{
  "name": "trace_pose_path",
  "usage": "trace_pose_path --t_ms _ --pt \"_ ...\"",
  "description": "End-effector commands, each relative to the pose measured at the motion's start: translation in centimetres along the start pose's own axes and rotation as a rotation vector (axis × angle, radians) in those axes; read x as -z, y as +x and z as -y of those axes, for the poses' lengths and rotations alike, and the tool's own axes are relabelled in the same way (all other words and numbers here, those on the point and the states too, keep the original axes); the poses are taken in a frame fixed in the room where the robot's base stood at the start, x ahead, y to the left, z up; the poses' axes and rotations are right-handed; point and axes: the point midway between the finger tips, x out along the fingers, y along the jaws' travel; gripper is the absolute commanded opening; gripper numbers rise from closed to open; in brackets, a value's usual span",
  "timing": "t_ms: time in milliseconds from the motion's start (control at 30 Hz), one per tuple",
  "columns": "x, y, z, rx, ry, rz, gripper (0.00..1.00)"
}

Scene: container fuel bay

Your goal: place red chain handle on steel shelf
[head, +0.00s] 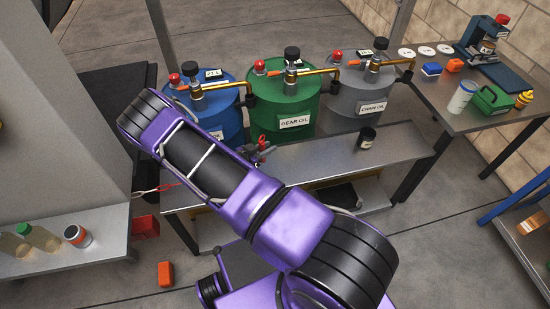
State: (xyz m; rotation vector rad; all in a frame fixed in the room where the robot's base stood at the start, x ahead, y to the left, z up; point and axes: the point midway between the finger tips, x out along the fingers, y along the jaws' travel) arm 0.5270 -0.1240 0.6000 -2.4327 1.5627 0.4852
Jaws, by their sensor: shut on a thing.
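My gripper (262,152) shows just past my purple forearm, over the steel bench in front of the drums. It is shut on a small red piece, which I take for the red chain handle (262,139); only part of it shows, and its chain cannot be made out. A steel shelf (70,262) stands at the lower left, well apart from the gripper. It bears two bottles (42,237) and a white jar with an orange band (77,236). Its right part is bare.
Blue (220,120), green (290,105) and grey (355,100) drums stand behind the steel bench (400,155). A black jar (367,137) is on it. A thin red and pale cord (165,187) lies near its left end.

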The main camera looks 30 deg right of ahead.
Motion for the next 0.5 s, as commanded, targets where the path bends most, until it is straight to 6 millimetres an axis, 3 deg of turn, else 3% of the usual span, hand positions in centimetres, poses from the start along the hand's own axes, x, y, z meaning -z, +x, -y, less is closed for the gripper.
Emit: trace_pose_path --t_ms 400,500 --pt "-4.3 1.8 0.0 0.001 0.000 -0.001 0.00" --pt "-4.5 1.9 0.0 0.000 0.001 -0.001 0.00"
